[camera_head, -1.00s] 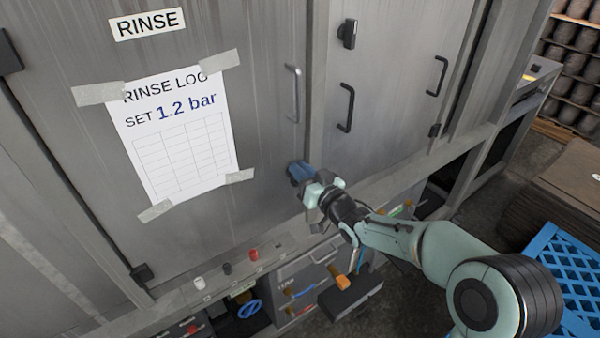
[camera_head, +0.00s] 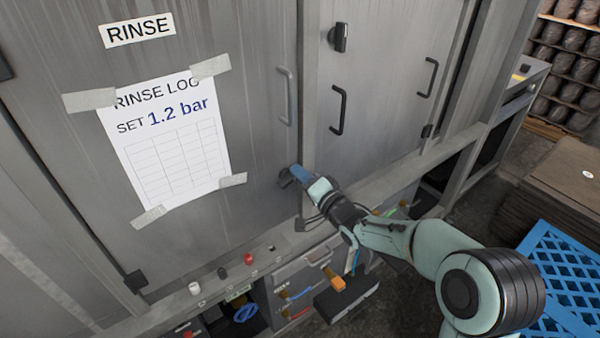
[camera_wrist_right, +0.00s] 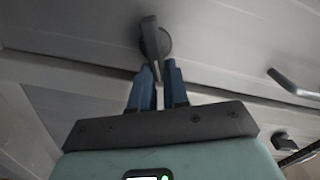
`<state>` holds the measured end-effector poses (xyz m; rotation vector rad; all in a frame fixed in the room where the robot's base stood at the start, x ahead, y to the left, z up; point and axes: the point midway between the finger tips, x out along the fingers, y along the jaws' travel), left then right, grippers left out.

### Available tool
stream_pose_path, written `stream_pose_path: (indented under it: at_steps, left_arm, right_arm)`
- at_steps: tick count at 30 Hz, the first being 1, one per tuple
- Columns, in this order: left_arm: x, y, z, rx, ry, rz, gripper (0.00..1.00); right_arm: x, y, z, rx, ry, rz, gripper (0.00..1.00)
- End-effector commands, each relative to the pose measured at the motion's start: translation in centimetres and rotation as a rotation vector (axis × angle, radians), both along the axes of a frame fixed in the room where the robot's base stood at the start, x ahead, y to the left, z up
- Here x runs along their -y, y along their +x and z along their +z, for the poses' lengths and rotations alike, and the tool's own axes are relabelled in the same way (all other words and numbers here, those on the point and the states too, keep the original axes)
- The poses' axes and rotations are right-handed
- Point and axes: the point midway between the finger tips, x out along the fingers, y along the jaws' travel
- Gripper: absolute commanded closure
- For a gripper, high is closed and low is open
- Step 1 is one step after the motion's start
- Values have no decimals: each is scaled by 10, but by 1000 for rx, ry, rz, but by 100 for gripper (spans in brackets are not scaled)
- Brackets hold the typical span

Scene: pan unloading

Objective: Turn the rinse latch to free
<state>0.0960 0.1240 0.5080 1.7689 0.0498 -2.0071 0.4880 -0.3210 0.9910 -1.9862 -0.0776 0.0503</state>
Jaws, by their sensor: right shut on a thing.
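The rinse latch (camera_head: 284,180) is a small dark turn handle low on the right edge of the grey door under the RINSE label. In the right wrist view the latch (camera_wrist_right: 152,38) shows as a dark lever on a round base, with the lever's end reaching between the blue fingers. My right gripper (camera_head: 293,173) is at the latch and shut on its lever; the fingers also show in the right wrist view (camera_wrist_right: 159,70). In the head view the fingers partly hide the latch. My left gripper is out of view.
A grey door handle (camera_head: 287,96) is above the latch. The neighbouring door has a black handle (camera_head: 338,110) and a black latch (camera_head: 339,37). A ledge with small knobs (camera_head: 249,259) runs below. A blue crate (camera_head: 560,270) stands at the lower right.

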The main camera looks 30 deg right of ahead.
Motion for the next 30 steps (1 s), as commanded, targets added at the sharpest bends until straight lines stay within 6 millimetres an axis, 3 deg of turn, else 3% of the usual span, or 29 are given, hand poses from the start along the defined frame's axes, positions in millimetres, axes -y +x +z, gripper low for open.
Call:
stream_pose_path:
  at_steps: [15, 30]
  left_arm:
    - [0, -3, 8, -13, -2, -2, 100]
    - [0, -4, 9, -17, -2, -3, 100]
  right_arm:
    - [1, 0, -10, -31, 357, 1, 100]
    - [2, 0, -12, -37, 433, 1, 100]
